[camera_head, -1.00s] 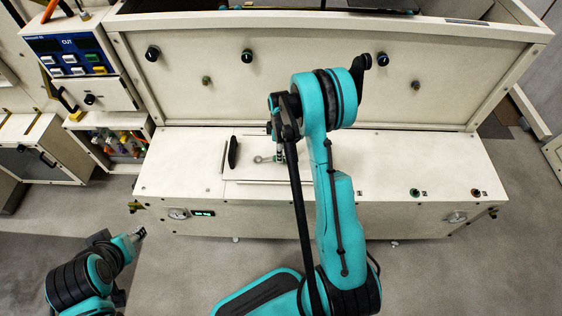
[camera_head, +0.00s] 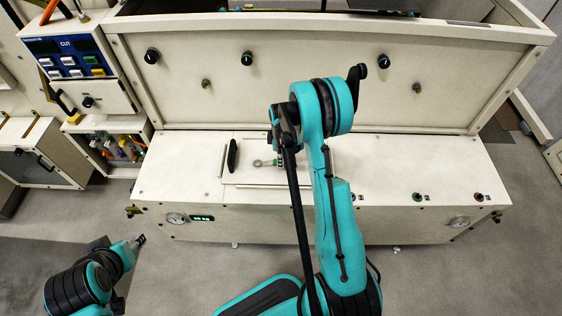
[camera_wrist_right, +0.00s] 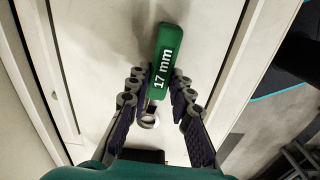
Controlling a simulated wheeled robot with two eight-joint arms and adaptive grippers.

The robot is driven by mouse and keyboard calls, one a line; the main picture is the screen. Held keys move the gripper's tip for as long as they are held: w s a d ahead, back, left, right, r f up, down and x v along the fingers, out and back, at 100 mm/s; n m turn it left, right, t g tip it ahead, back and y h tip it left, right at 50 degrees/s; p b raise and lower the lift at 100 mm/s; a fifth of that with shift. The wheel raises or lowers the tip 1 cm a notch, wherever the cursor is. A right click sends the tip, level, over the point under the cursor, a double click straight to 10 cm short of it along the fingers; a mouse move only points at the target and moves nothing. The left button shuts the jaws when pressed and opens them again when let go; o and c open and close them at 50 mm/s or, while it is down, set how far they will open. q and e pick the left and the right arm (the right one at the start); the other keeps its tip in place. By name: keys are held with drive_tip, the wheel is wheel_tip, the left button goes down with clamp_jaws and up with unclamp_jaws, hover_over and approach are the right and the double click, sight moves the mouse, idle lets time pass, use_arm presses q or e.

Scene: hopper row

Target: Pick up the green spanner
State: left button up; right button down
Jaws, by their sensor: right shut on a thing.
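The green spanner shows in the right wrist view as a green handle (camera_wrist_right: 167,55) marked "17 mm". Its silver ring end (camera_head: 261,163) shows in the head view, over a pale panel with raised strips on the cream bench. My right gripper (camera_wrist_right: 156,84) has its fingers on both sides of the handle and is shut on it. In the head view the right gripper (camera_head: 279,155) is partly hidden by its own arm. I cannot tell whether the spanner touches the panel. My left gripper (camera_head: 138,241) is at the lower left, away from the bench; its finger opening is too small to judge.
A black handle (camera_head: 232,154) stands left of the spanner. Behind the bench (camera_head: 410,165) rises a cream wall (camera_head: 320,85) with several knobs. A control box (camera_head: 70,55) stands at the left, above a compartment of coloured items (camera_head: 122,148). The bench's right part is mostly clear.

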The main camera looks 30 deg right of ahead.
wheel_tip(320, 180, up, 4)
drive_tip(key=shift+r+p, duration=0.25)
drive_tip(key=shift+p, duration=0.85)
drive_tip(key=s+r+p, duration=0.3)
drive_tip(key=s+r, duration=0.3)
drive_tip(key=s, duration=0.5)
drive_tip(key=shift+s+d+r, duration=0.25)
drive_tip(key=shift+s+d, duration=0.1)
drive_tip(key=shift+d, duration=0.05)
drive_tip(key=c, duration=2)
unclamp_jaws()
clamp_jaws()
